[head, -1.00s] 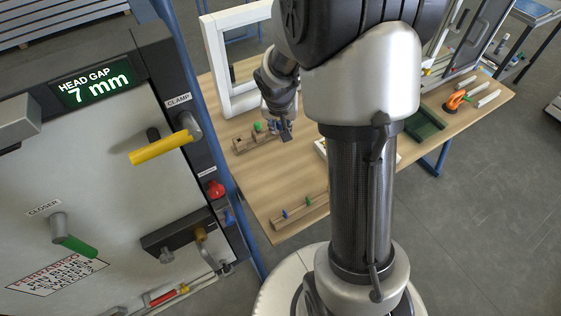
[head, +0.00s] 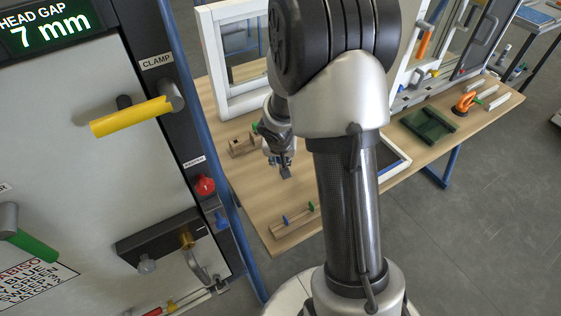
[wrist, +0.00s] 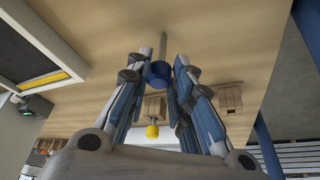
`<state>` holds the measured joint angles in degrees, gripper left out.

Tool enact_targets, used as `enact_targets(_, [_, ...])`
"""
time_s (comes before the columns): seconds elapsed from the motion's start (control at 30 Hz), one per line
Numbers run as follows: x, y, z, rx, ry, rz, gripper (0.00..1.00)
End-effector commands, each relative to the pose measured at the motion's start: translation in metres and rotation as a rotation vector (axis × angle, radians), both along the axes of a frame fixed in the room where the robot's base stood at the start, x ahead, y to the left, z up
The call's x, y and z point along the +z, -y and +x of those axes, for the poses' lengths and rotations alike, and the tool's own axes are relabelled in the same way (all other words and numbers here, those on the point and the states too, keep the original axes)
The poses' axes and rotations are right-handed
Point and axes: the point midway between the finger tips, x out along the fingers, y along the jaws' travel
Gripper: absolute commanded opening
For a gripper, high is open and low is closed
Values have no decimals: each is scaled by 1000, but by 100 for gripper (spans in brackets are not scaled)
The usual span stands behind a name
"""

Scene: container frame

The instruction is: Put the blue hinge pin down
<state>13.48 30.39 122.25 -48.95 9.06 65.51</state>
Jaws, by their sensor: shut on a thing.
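In the head view my gripper (head: 284,170) hangs over the wooden table (head: 245,195), between a wooden block at the back left and a wooden rack at the front. I cannot make out the pin there. The wrist view shows bare wood behind the pin; I cannot tell the gap between them.
The wooden rack (head: 290,228) holds a blue and a green piece. The wooden block (head: 242,146) is left of my gripper. A white frame (head: 233,105) stands behind. A green tray (head: 430,124) and orange tool (head: 465,101) lie right. A yellow-handled panel (head: 132,117) stands left.

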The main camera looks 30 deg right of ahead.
Motion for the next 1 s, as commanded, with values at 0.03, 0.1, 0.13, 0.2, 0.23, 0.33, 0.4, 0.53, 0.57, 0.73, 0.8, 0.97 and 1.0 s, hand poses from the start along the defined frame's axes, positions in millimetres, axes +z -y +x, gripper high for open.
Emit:
enact_targets(0.03, [1, 0, 0, 0, 1, -1, 0])
enact_targets(0.1, [2, 0, 0, 0, 1, -1, 0])
enact_targets(0.13, [2, 0, 0, 0, 1, -1, 0])
enact_targets(0.2, [2, 0, 0, 0, 1, -1, 0])
enact_targets(0.23, [1, 0, 0, 0, 1, -1, 0])
enact_targets(0.33, [-2, 0, 0, 0, 1, -1, 0])
enact_targets(0.4, [-2, 0, 0, 0, 1, -1, 24])
enact_targets(0.53, [-1, 0, 0, 0, 1, -1, 32])
enact_targets(0.57, [-1, 0, 0, 0, 1, -1, 34])
enact_targets(0.73, [-1, 0, 0, 0, 1, -1, 41])
enact_targets(0.8, [-1, 0, 0, 0, 1, -1, 41])
enact_targets(0.97, [-1, 0, 0, 0, 1, -1, 41])
enact_targets(1.0, [0, 0, 0, 0, 1, -1, 41])
